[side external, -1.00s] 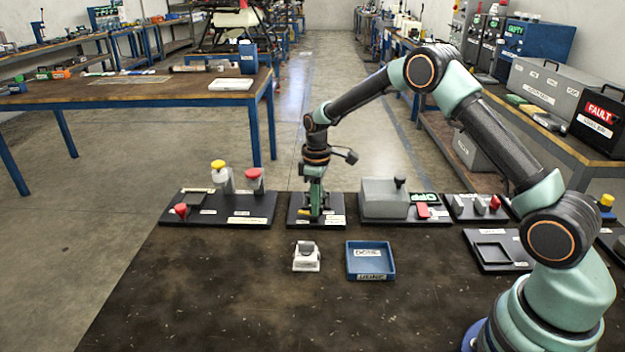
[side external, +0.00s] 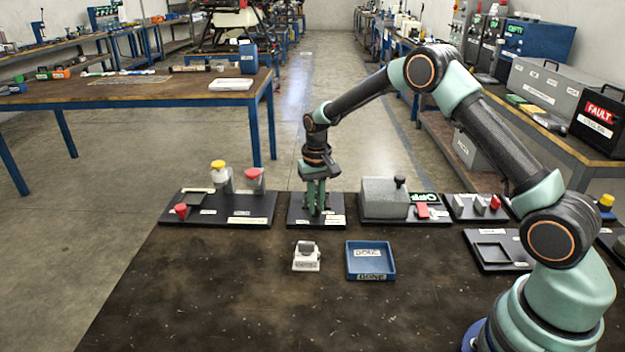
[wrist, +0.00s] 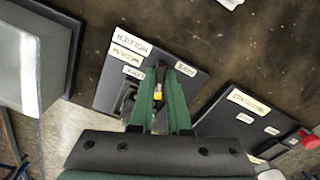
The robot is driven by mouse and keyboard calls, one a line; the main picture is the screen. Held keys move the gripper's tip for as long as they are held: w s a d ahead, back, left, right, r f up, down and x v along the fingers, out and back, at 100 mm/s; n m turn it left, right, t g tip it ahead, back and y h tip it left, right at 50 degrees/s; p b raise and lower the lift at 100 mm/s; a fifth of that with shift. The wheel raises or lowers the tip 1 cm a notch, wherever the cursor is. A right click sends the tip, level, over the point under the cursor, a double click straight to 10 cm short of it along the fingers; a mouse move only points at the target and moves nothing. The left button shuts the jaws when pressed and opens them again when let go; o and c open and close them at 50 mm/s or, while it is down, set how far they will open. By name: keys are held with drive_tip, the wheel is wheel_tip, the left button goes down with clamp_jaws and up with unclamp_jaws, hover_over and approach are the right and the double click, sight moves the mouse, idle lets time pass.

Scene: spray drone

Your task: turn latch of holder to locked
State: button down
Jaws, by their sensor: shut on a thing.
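The holder is a dark plate (side external: 296,218) with white labels, at the far edge of the table between the left and right fixtures. It also shows in the wrist view (wrist: 197,84), with several labels around its edge. My gripper (side external: 317,212) points straight down over this plate. In the wrist view its green fingers (wrist: 161,75) are closed around a small piece with a yellow end (wrist: 158,95), which looks like the latch. The fingers hide most of the latch, and I cannot read which label it points to.
To the left is a plate (side external: 262,210) with yellow- and red-capped containers. To the right is a grey block (side external: 378,198) with a black knob. A small white block (side external: 306,262) and a blue tray (side external: 371,274) stand in front. The table's front left is clear.

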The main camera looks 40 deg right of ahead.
drive_tip(key=shift+r+m, duration=0.1)
drive_tip(key=shift+m, duration=2.1)
drive_tip(key=c, duration=0.9)
unclamp_jaws()
wheel_tip(320, 180, up, 12)
